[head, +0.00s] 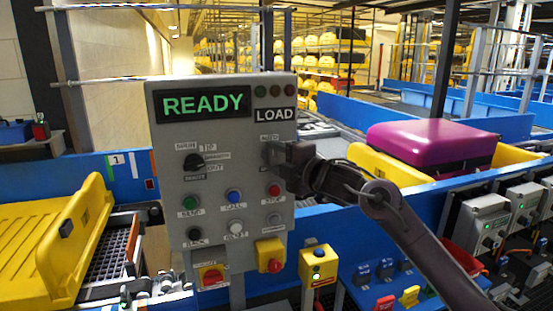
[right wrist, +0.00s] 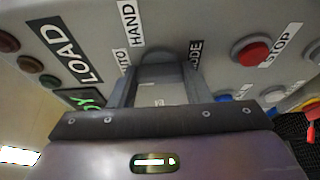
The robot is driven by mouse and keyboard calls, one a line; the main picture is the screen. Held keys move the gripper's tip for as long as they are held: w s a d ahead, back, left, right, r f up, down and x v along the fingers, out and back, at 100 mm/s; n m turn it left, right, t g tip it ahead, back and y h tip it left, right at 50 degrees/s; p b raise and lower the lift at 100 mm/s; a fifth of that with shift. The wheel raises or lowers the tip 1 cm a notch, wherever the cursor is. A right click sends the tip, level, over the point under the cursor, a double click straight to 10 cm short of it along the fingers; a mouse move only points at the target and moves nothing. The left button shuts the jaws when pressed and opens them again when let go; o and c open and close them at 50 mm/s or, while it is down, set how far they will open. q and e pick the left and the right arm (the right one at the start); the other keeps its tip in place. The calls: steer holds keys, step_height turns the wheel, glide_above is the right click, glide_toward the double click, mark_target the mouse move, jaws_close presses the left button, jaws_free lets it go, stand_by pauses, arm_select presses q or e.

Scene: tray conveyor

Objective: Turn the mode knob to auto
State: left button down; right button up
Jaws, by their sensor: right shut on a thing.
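The grey control panel (head: 217,225) stands upright in front of me, with a screen reading READY (head: 205,105) and a LOAD label (head: 275,115). My right gripper (head: 272,155) is at the panel's right side, below the LOAD label, and hides the knob there in the head view. In the right wrist view, its two fingers (right wrist: 158,92) are shut on the grey mode knob (right wrist: 160,72). The labels HAND (right wrist: 127,22), AUTO (right wrist: 121,60) and MODE (right wrist: 195,55) surround the knob. Its pointer direction cannot be made out. My left gripper is not in view.
A black selector knob (head: 195,161) sits on the panel's left. Below are several push buttons, including a red STOP button (head: 274,190) close under my gripper. A yellow tray (head: 50,245) lies at left; a purple suitcase (head: 430,145) sits in a yellow tray at right.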

steer(key=o, duration=1)
steer(key=shift+s+d+f+b, duration=0.15)
steer(key=shift+s+d+b, duration=0.1)
steer(key=shift+b, duration=0.05)
steer(key=b+v, duration=0.3)
steer(key=v, duration=0.4)
